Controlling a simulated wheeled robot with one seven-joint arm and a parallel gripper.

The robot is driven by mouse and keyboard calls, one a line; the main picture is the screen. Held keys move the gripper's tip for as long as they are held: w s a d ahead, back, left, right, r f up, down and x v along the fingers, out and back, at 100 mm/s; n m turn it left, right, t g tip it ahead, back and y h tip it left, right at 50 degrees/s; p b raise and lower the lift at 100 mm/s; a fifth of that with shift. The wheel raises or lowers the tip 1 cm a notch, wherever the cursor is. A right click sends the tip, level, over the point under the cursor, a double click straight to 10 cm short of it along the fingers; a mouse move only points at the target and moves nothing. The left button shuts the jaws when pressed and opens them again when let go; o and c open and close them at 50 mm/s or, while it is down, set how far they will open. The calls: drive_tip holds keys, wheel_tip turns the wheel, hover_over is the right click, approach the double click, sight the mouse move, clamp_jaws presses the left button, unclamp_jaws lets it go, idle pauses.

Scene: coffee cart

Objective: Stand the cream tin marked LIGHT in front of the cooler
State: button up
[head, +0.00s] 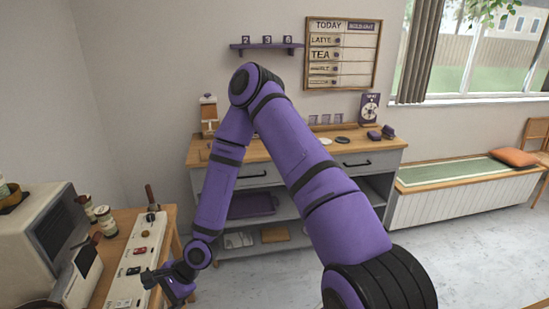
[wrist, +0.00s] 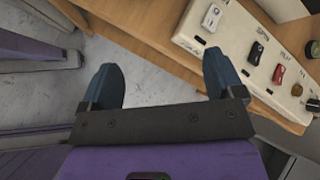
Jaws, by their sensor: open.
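Two cream tins with dark bands, one nearer (head: 105,221) and one behind it (head: 87,206), stand on the wooden counter at the left in the head view. Their lettering is too small to read, so I cannot tell which says LIGHT. I cannot tell for sure which thing is the cooler; a large pale appliance (head: 30,225) with a dark front panel stands left of the tins. My gripper (head: 160,279) is low, at the counter's right edge, apart from the tins. In the wrist view my gripper (wrist: 160,72) is open and empty, with floor between its fingers.
A white labelled board (head: 135,258) with several small items runs along the counter; it also shows in the wrist view (wrist: 228,62). A wooden-handled item (head: 150,195) stands at its far end. A wood-topped cabinet (head: 360,150) is along the back wall. Floor is clear right of the counter.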

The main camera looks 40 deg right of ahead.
drive_tip(key=d+r+n+t+h, duration=0.1)
drive_tip(key=d+r+n+h, duration=0.2)
drive_tip(key=d+r, duration=0.45)
drive_tip(key=d+r+n+h, duration=0.3)
drive_tip(key=d+r, duration=0.1)
drive_tip(key=r, duration=0.6)
drive_tip(key=d+r+n+t+h, duration=0.1)
drive_tip(key=d+r+n+h, duration=0.2)
drive_tip(key=d+r, duration=0.45)
drive_tip(key=s+d+r+n, duration=0.2)
drive_tip(key=s+r+n, duration=0.4)
drive_tip(key=s+r, duration=1.4)
drive_tip(key=shift+s+t, duration=0.3)
drive_tip(key=shift+s, duration=0.95)
drive_tip(key=shift+r, duration=0.1)
drive_tip(key=shift+c, duration=0.2)
